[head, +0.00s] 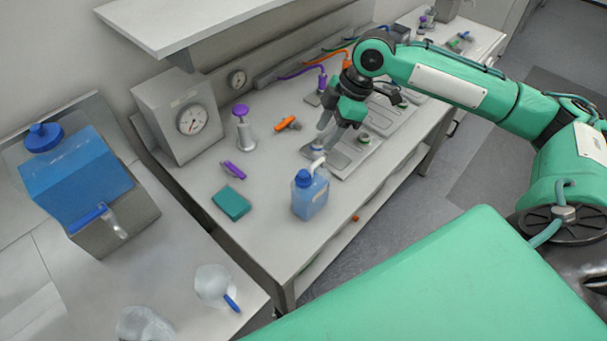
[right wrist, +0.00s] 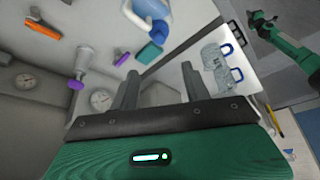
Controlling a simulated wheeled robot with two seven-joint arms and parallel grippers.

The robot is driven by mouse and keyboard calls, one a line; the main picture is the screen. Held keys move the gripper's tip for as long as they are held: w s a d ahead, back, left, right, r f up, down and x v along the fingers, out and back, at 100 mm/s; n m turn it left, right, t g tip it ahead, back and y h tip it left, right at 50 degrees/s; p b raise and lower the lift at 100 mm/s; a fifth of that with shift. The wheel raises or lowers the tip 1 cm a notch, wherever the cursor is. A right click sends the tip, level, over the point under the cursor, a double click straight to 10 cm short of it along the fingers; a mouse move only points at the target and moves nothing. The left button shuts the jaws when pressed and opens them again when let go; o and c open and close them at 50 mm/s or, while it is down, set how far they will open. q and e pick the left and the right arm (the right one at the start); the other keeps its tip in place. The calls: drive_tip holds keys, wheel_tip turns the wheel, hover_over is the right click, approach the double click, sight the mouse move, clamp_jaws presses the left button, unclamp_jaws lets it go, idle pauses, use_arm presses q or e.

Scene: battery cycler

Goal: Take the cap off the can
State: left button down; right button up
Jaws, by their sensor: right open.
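A large blue can (head: 75,170) with a round dark-blue cap (head: 43,137) on its top stands on a grey block at the left of the head view. The cap sits on the can. A blue tap is at the can's front. My right gripper (head: 328,138) is open and empty over the bench, far to the right of the can. Its spread fingers (right wrist: 160,85) show in the right wrist view with nothing held between them. My left arm's gripper (right wrist: 260,22) is small at the upper right of that view; its jaws are too small to read.
A translucent blue wash bottle (head: 310,195) stands below my right gripper near the bench edge. A purple-topped dispenser (head: 242,125), a gauge box (head: 180,115), an orange tool (head: 287,123) and a teal block (head: 231,203) are nearby. A clear jug (head: 213,285) stands in front of the can.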

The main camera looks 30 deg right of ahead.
drive_tip(key=p, duration=0.3)
hover_over(304, 172)
drive_tip(key=d, duration=0.2)
wheel_tip(304, 172, down, 8)
drive_tip(key=p+x, duration=0.3)
drive_tip(key=shift+s+a+f, duration=0.1)
drive_tip(key=shift+s+f, duration=0.2)
drive_tip(key=shift+f, duration=0.05)
drive_tip(key=shift+a+f, duration=0.15)
drive_tip(key=shift+f, duration=0.4)
clamp_jaws()
